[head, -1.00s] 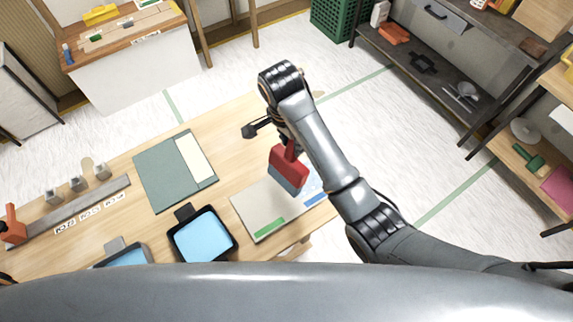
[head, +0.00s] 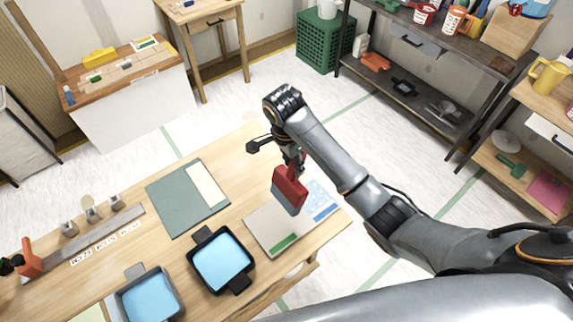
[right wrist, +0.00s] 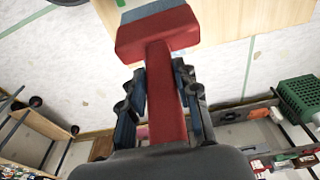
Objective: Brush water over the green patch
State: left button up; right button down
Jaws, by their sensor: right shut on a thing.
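My right gripper (head: 290,160) is shut on the handle of a red brush (head: 290,180) with a blue-grey bristle edge (head: 286,203). The right wrist view shows the red handle (right wrist: 165,90) between the two fingers. The brush appears over the pale board (head: 262,224); I cannot tell whether the bristles touch it. The green patch (head: 285,242) is a strip near the board's front edge, in front of the brush and uncovered. A blue strip (head: 326,212) lies to its right.
A green folder-like sheet (head: 175,205) lies behind the trays. A metal rail (head: 90,232) with small blocks and an orange-handled thing (head: 30,262) are at the left. Bare wood (head: 235,160) lies behind the board. Shelves (head: 420,95) stand beyond the table at right.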

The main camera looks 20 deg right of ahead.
aim_at(292, 178)
jog(key=shift+f, duration=0.15)
jog(key=f, duration=0.3)
jog(key=f+b, duration=0.1)
jog(key=shift+s+a+f, duration=0.2)
jog(key=shift+a, duration=0.05)
jog(key=shift+f, duration=0.8)
pick_arm(q)
jog(key=shift+s+a+f, duration=0.2)
jog(key=shift+s+f, duration=0.05)
jog(key=shift+f, duration=0.4)
pick_arm(e)
jog(key=shift+f, duration=1.3)
dwell(0.8)
